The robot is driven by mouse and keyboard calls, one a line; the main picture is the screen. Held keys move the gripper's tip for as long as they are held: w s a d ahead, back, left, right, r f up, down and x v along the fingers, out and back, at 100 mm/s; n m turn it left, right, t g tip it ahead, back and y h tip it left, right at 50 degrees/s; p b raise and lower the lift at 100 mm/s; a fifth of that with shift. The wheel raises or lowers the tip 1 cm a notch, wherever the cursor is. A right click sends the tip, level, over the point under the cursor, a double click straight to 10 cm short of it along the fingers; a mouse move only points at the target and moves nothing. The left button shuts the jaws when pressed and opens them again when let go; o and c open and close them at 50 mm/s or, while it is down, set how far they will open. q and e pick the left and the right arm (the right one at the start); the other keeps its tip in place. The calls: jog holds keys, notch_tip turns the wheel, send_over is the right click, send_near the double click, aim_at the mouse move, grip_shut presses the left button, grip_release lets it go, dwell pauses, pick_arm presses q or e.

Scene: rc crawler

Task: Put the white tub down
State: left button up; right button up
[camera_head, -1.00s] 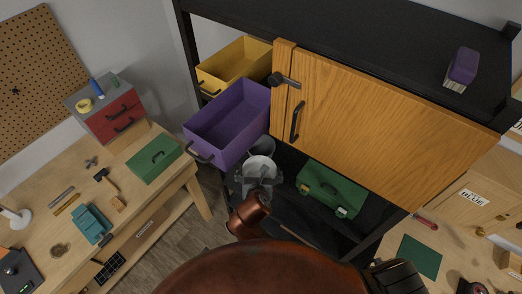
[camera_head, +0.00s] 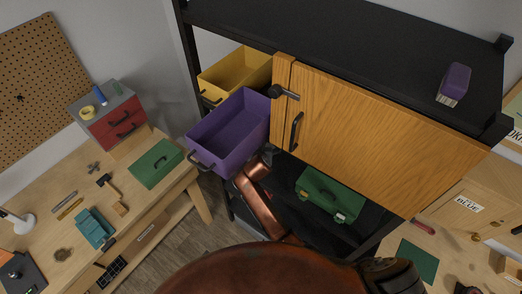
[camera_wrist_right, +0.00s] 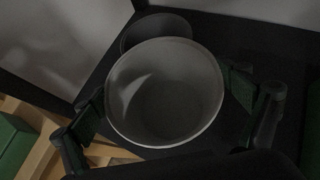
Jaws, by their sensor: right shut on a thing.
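The white tub (camera_wrist_right: 166,62) is upright in the right wrist view, with its open mouth toward the camera and its inside empty. My right gripper (camera_wrist_right: 165,105) is shut on it, one dark finger on each side. The tub is at a dark shelf (camera_wrist_right: 245,38); I cannot tell whether its base touches the surface. In the head view the tub and my right gripper are hidden behind the purple drawer, with only my copper arm showing below it. My left gripper is not in view.
A darker grey tub (camera_wrist_right: 155,27) stands just behind the white tub. The purple drawer (camera_head: 232,134) hangs open above my arm. A green toolbox (camera_head: 328,192) sits to the right on the low shelf. A wooden cabinet door (camera_head: 385,130) is above it.

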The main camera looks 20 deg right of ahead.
jog(key=shift+f, duration=2.1)
jog(key=o, duration=1)
jog(key=shift+f, duration=0.1)
jog(key=shift+c, duration=0.2)
jog(key=v, duration=1.2)
